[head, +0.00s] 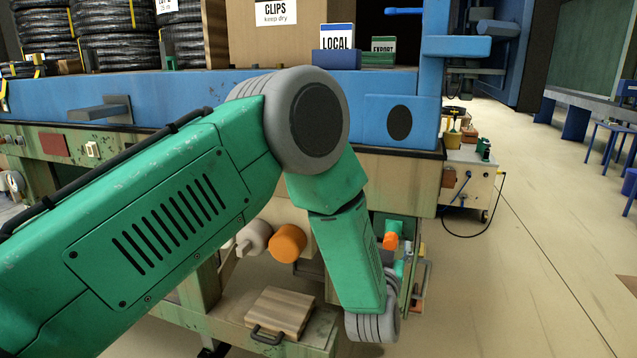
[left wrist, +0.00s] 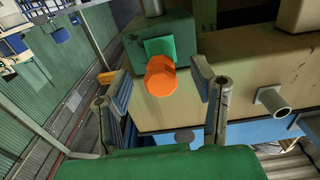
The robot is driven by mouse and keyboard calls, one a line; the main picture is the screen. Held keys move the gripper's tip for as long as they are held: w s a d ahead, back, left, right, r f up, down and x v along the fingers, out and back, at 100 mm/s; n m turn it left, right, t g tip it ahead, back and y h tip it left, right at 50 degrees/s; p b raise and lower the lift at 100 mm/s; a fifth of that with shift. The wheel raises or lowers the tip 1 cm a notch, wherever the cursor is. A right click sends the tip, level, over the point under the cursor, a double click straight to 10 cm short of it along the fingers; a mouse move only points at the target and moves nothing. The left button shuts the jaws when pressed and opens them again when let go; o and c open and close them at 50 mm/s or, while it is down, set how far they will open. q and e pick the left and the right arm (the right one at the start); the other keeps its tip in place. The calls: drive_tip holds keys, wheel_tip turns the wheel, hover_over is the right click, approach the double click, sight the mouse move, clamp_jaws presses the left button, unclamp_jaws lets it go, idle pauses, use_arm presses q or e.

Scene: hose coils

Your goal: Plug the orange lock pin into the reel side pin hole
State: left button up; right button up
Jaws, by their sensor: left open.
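The orange lock pin (left wrist: 160,77), with a faceted orange head, sits at a green block (left wrist: 158,47) in the left wrist view. In the head view an orange piece (head: 391,241) shows beside a green block (head: 402,227), low under the bench's right end. My left gripper (left wrist: 161,82) is open, with one finger on each side of the orange head in the picture. Gaps show on both sides, and I cannot tell how deep the head lies between the fingers. In the head view my arm hides most of this gripper. I cannot make out the reel side pin hole. My right gripper is not in view.
A larger orange cylinder (head: 288,243) and a wooden block (head: 280,311) lie left of my forearm. A grey peg (left wrist: 272,98) sticks out at right in the wrist view. The blue bench (head: 190,98) carries hose coils (head: 118,38).

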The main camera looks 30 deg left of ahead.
use_arm(q)
drive_tip(key=shift+p+v, duration=0.45)
drive_tip(key=shift+v, duration=0.95)
drive_tip(key=shift+s, duration=0.15)
drive_tip(key=v, duration=1.2)
drive_tip(key=s+a+f+m+g+h, duration=0.15)
drive_tip(key=s+f+g, duration=0.25)
drive_tip(key=f, duration=0.4)
drive_tip(key=s+a+f+m+g+h, duration=0.1)
drive_tip(key=s+a+f+g+h, duration=0.15)
drive_tip(key=s+f, duration=0.4)
drive_tip(key=s+a+f+g, duration=0.3)
drive_tip(key=s+f+g, duration=0.2)
drive_tip(key=s, duration=0.5)
drive_tip(key=s+a+f+g, duration=0.3)
drive_tip(key=s+f+g, duration=0.2)
drive_tip(key=s, duration=0.4)
drive_tip(key=shift+s+f+m, duration=0.35)
drive_tip(key=shift+s+f, duration=0.05)
drive_tip(key=shift+w+a+g, duration=0.1)
drive_tip(key=shift+a+g, duration=0.05)
drive_tip(key=shift+g, duration=0.1)
